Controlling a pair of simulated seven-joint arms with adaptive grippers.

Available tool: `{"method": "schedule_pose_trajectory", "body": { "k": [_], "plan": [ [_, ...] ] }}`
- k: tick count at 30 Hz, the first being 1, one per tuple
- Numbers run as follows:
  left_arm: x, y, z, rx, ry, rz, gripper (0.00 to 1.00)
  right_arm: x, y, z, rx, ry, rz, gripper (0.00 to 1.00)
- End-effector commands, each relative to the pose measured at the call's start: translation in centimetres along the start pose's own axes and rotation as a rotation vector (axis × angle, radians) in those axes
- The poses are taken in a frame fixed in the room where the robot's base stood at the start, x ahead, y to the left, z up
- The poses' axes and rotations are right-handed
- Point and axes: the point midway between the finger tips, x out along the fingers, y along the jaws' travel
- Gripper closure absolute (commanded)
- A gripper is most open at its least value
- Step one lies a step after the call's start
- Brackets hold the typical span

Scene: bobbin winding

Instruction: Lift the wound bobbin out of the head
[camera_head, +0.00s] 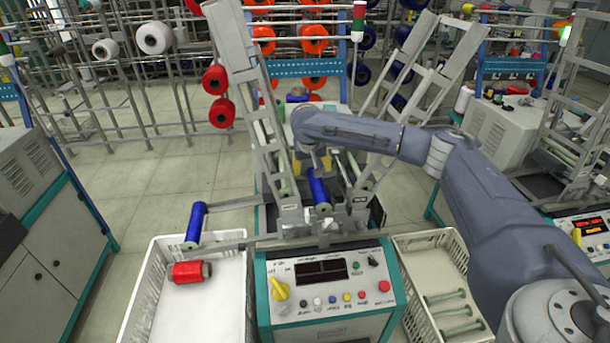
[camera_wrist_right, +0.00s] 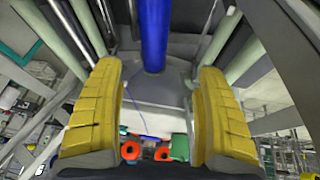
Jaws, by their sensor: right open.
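The wound blue bobbin (camera_head: 319,190) sits in the winding head, between the two grey upright plates above the control box. It also shows in the right wrist view as a blue cylinder (camera_wrist_right: 154,38) at the top centre. My right gripper (camera_head: 312,166) is at the head, just behind the bobbin, partly hidden by my wrist and the frame. In the right wrist view its yellow fingers (camera_wrist_right: 158,78) are wide apart, with the bobbin beyond their tips and nothing between them. My left gripper is not in view.
A white crate (camera_head: 143,290) at left holds a red bobbin (camera_head: 190,271). Another blue bobbin (camera_head: 195,223) stands on an arm above that crate. A crate (camera_head: 401,265) at right holds several green tubes (camera_head: 447,296). The control panel (camera_head: 325,285) lies in front; grey frame bars flank the head.

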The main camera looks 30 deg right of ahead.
Motion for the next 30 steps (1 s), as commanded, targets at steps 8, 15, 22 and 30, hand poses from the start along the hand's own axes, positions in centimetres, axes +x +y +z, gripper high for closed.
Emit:
{"method": "schedule_pose_trajectory", "body": {
  "k": [8, 15, 22, 30],
  "plan": [
    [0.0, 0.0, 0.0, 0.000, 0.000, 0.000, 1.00, 2.0, 1.1, 2.6, -0.089, -0.027, 0.092, 0.27],
    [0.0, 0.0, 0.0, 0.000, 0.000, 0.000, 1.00, 5.0, 1.4, 2.7, -0.089, -0.029, 0.093, 0.27],
    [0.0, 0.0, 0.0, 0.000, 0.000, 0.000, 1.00, 8.6, 1.7, 2.8, -0.087, -0.028, 0.092, 0.27],
    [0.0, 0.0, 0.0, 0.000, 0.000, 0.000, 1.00, 11.8, 2.0, 2.8, -0.087, -0.027, 0.091, 0.27]
  ]
}}
